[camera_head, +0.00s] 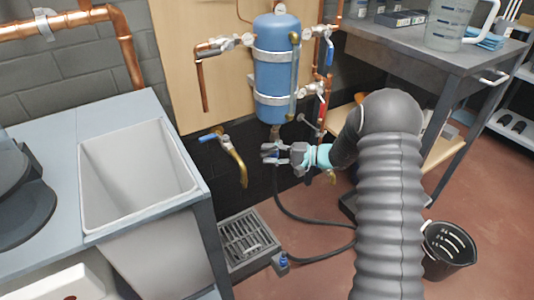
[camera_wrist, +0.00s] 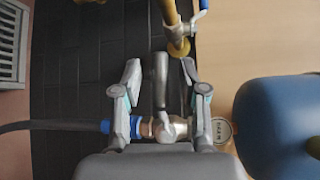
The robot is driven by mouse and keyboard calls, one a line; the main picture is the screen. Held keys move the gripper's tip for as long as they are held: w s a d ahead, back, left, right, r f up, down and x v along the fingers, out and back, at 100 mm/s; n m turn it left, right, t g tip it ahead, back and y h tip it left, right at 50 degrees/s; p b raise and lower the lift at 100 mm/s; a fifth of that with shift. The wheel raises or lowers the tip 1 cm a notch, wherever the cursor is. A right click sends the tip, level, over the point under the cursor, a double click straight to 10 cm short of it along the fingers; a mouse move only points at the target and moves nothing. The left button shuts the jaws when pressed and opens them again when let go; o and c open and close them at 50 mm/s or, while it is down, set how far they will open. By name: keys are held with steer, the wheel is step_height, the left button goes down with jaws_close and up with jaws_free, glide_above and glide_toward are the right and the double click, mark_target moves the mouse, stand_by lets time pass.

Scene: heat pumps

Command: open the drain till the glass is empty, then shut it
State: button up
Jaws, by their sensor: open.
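The blue tank (camera_head: 276,70) hangs on the wooden board, with a narrow upright sight glass (camera_head: 295,75) along its right side. The level in the glass is too small to tell. In the wrist view the drain valve (camera_wrist: 168,128) lies below the tank (camera_wrist: 285,122), with a grey lever (camera_wrist: 161,82) and a black hose on a blue fitting (camera_wrist: 106,127). My gripper (camera_wrist: 160,76) is open, its fingers on either side of the lever, with gaps visible. In the head view my gripper (camera_head: 272,153) is under the tank and largely hides the valve.
A brass spout with a blue lever (camera_head: 231,157) is left of my gripper. The black hose (camera_head: 310,221) runs down to the floor near a grated drain (camera_head: 247,238). A sink (camera_head: 135,165) stands left, a workbench (camera_head: 440,55) right, and a black bucket (camera_head: 448,250) lower right.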

steer(key=shift+w+a+f, duration=0.1)
steer(key=shift+a, duration=0.4)
jaws_close()
steer(key=shift+f, duration=0.1)
